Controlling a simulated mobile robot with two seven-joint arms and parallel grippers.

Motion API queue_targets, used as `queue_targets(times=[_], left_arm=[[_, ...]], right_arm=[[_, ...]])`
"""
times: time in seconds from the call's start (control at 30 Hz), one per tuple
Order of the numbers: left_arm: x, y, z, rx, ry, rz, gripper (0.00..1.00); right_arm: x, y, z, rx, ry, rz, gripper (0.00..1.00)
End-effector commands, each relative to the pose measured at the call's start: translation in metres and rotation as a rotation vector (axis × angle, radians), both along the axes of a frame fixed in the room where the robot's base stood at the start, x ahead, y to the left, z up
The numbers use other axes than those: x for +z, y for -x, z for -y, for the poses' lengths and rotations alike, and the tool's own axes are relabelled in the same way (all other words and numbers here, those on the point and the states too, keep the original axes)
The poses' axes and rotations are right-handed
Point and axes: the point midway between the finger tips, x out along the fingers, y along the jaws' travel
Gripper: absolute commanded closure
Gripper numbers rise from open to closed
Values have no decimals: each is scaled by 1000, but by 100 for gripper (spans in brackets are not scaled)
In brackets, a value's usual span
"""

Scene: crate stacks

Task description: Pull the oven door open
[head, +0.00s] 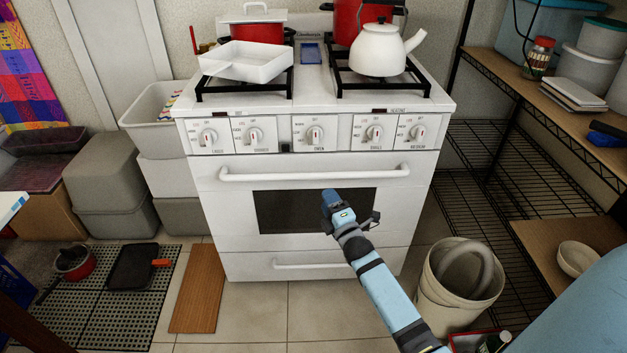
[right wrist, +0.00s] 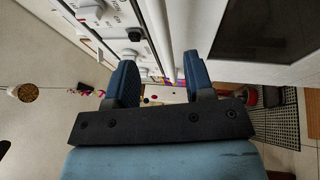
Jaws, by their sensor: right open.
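The white oven (head: 315,210) stands ahead with its door closed, lying flush with the front. The door has a long white bar handle (head: 315,172) across its top and a dark window below. My right gripper (head: 332,197) is open and empty in front of the door, a little below the handle in the head view. In the right wrist view, the handle (right wrist: 158,35) runs between the lines of the two open blue fingers (right wrist: 160,80). I cannot tell how far the fingertips are from it. My left gripper is not in view.
A white kettle (head: 381,48), a white pan (head: 246,62) and red pots sit on the stovetop. A row of knobs runs above the handle. A bin (head: 460,283) stands right of the oven, and a wooden board (head: 199,287) lies on the floor at left. Floor before the oven is clear.

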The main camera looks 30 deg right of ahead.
Motion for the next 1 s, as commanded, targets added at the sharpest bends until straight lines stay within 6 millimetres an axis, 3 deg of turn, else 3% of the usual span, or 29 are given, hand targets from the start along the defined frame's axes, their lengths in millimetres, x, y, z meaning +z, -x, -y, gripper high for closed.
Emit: queue_targets(times=[0.3,0.5,0.9,0.93,1.0], left_arm=[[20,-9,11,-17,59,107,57],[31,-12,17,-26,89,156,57],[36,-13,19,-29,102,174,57],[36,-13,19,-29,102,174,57],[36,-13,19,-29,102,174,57]], right_arm=[[11,-67,10,1,-3,0,52],[16,-92,14,1,-3,-1,52],[18,-100,15,1,-3,-2,52],[18,-100,14,1,-3,-2,54],[18,-100,14,1,-3,-2,70]])
